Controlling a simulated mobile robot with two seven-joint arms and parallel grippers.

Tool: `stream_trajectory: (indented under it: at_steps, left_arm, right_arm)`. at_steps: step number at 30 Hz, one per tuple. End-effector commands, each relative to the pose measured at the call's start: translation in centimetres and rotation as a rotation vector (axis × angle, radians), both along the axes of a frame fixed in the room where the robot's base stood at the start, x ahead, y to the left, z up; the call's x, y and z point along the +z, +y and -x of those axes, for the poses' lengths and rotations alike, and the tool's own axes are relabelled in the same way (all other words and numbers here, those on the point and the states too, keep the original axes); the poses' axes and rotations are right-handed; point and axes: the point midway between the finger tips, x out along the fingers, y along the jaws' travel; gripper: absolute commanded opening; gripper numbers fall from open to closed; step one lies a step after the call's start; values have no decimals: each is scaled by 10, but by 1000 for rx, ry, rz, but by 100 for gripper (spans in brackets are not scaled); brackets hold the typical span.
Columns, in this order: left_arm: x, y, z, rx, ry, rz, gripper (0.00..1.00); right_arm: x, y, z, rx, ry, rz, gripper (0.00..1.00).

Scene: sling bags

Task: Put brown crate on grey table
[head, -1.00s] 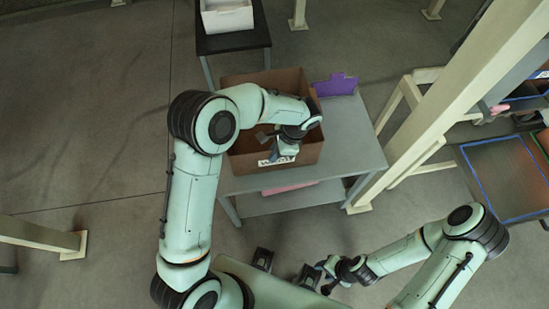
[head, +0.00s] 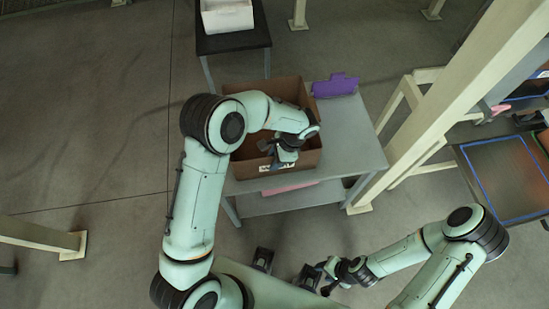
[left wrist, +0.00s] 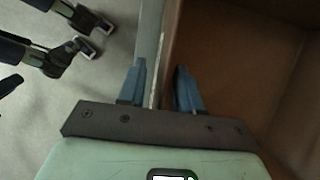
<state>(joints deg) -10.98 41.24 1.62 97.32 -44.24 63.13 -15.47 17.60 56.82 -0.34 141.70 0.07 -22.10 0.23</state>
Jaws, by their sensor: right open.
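The brown crate (head: 312,140), an open-topped box with a white label on its front wall, is at the grey table (head: 355,140), over the left part of its top. Whether its whole base rests there is hidden. My left gripper (head: 284,156) is at the crate's front wall, just above the label. In the left wrist view its fingers (left wrist: 159,88) stand on either side of the crate wall (left wrist: 185,45), one inside and one outside, close together on it. My right gripper (head: 325,277) is open and empty, low in the head view, away from the table.
A purple sling bag (head: 336,86) lies at the table's back, beside the crate. A pink item (head: 289,188) is on the lower shelf. A black table (head: 235,42) with a white box (head: 227,16) stands behind. A beige post (head: 440,105) rises at the right.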

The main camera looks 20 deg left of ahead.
Motion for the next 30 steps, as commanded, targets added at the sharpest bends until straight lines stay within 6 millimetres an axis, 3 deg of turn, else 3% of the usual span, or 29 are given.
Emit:
stream_trajectory:
  at_steps: [8, 21, 30]
  left_arm:
    - [18, -5, -4, 0, -4, 1, 34]
    - [99, -34, -21, -1, -4, 1, 34]
    - [114, -40, -23, 0, 0, 0, 34]
  right_arm:
    - [4, 0, -2, 0, -2, 0, 44]
    - [13, 0, -7, 1, -8, 0, 44]
    - [15, 0, -8, 0, -9, 0, 44]
